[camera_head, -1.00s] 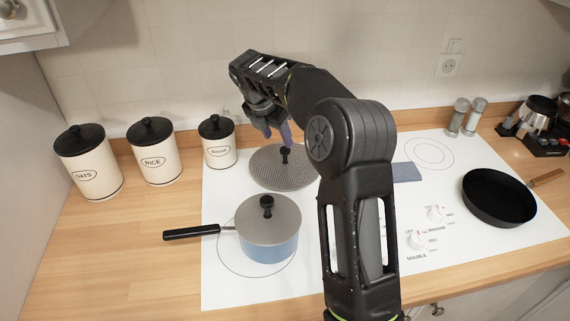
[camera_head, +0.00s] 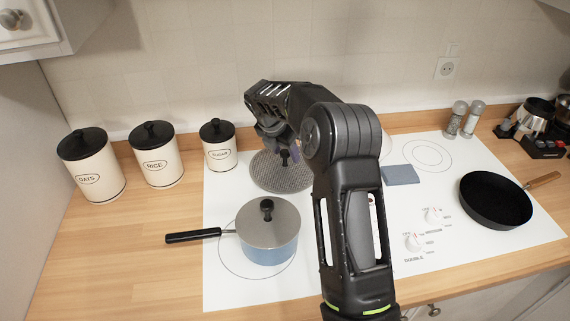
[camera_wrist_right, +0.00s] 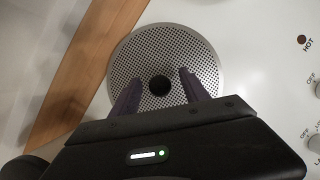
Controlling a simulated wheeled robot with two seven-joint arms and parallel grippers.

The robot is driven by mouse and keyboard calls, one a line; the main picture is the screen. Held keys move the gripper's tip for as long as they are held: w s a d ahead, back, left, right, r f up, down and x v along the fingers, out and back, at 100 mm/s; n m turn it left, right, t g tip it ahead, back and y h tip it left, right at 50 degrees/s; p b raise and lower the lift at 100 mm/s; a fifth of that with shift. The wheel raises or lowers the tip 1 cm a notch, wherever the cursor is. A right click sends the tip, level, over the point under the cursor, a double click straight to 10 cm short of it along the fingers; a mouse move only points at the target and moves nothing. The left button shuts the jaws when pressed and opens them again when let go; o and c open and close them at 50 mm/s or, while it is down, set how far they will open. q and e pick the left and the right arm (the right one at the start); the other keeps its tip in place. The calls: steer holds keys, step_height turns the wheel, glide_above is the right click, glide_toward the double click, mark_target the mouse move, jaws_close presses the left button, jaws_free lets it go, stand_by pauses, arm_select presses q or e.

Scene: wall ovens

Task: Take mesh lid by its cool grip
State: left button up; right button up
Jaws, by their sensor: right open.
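The mesh lid (camera_head: 270,175) is a round grey perforated disc lying on the white cooktop at the back left. Its black knob grip (camera_head: 284,157) stands up from the middle. In the right wrist view the lid (camera_wrist_right: 205,60) fills the centre, with the black knob (camera_wrist_right: 160,85) between the two fingers. My right gripper (camera_wrist_right: 158,88) is open, with a finger on each side of the knob and a gap to both. In the head view my right gripper (camera_head: 287,150) is over the lid, partly hidden by my own arm. My left gripper is not seen.
A blue saucepan (camera_head: 268,250) with a grey lid stands in front of the mesh lid, its handle pointing left. Several canisters (camera_head: 220,150) stand at the left. A black frying pan (camera_head: 492,200) is at the right. A blue-grey pad (camera_head: 400,175) lies mid-cooktop. A HOT marker (camera_wrist_right: 301,40) is nearby.

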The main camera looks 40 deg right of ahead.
steer(key=shift+f, duration=0.1)
steer(key=shift+c, duration=0.5)
jaws_close()
stand_by(0.4)
stand_by(0.9)
